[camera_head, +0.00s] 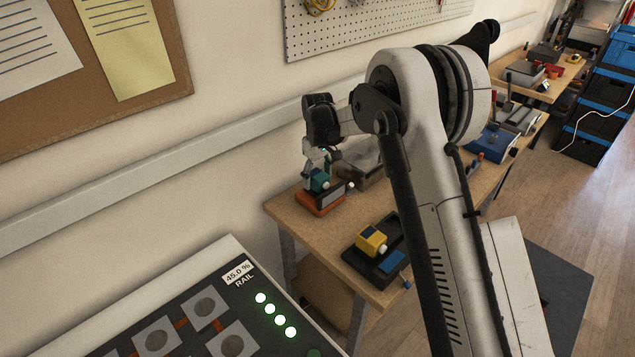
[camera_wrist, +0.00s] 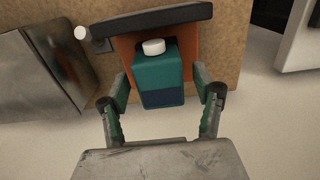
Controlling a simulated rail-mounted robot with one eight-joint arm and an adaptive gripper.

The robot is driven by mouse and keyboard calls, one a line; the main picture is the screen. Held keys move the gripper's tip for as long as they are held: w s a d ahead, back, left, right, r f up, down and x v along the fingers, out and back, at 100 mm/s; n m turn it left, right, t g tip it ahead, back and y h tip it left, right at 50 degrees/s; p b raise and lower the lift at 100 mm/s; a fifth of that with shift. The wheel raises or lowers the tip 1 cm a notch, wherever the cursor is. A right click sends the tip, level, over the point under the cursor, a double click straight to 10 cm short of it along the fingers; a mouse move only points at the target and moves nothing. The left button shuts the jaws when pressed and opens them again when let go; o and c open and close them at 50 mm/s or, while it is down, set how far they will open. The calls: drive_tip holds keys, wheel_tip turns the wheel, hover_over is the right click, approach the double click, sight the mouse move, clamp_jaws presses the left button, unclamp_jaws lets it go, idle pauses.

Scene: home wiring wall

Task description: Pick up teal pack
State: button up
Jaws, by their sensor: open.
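The teal pack (camera_wrist: 158,74) is a small teal block with a darker blue lower band and a white round cap. It sits on an orange base (camera_head: 318,202) near the left end of the wooden bench, where the teal pack (camera_head: 320,180) shows partly behind my gripper. My gripper (camera_wrist: 163,95) is open, with one green-padded finger on each side of the pack in the wrist view. Gaps show between the fingers and the pack. In the head view my gripper (camera_head: 318,165) hangs over the pack from above.
A dark bar (camera_wrist: 150,18) lies beside the pack along the orange base. A grey metal box (camera_wrist: 55,75) stands close by. A yellow pack (camera_head: 371,242) sits on a black base (camera_head: 385,262) nearer the bench front. A wall rail (camera_head: 190,150) runs behind the bench (camera_head: 285,210).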

drive_tip(key=c, duration=1.5)
drive_tip(key=shift+r, duration=0.1)
